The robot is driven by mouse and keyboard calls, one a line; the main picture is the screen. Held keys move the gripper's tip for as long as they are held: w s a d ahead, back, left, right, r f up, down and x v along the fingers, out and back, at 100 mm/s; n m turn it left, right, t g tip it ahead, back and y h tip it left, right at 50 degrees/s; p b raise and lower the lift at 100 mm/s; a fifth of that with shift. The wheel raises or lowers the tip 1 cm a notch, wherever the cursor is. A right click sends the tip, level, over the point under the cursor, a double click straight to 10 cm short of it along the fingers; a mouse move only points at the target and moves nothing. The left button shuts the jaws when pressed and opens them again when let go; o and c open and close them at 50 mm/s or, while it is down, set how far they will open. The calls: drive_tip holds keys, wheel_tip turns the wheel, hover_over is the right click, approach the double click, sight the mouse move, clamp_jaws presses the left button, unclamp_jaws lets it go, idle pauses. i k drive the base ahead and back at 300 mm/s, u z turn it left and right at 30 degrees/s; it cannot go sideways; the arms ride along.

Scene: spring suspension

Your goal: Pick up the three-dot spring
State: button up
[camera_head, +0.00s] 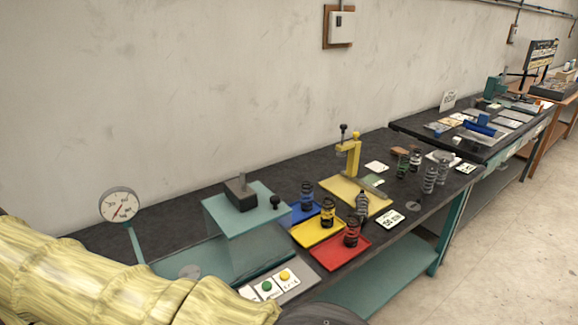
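Several coil springs stand upright on the dark bench. One stands on the blue tray, a spring (307,195) with a blue band. One stands on the yellow tray, a spring (328,212) with a yellow band. One stands on the red tray, a spring (352,233) with a red band. A bare grey spring (362,206) stands by the yellow press, and more springs (429,180) stand farther right. Dot marks are too small to read, so I cannot tell which is the three-dot spring. My yellow-sleeved arm crosses the lower left; my gripper's fingers are not visible.
A teal test stand (245,222) with a dial gauge (119,205) is at the left. A yellow press (350,158) stands behind the trays. A card with coloured buttons (268,287) lies at the front edge. A label card (390,218) lies right of the trays. Another bench stands beyond.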

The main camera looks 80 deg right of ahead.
sight(365, 218)
drive_tip(key=u, duration=0.55)
drive_tip(key=k, duration=1)
drive_tip(key=z, duration=2.05)
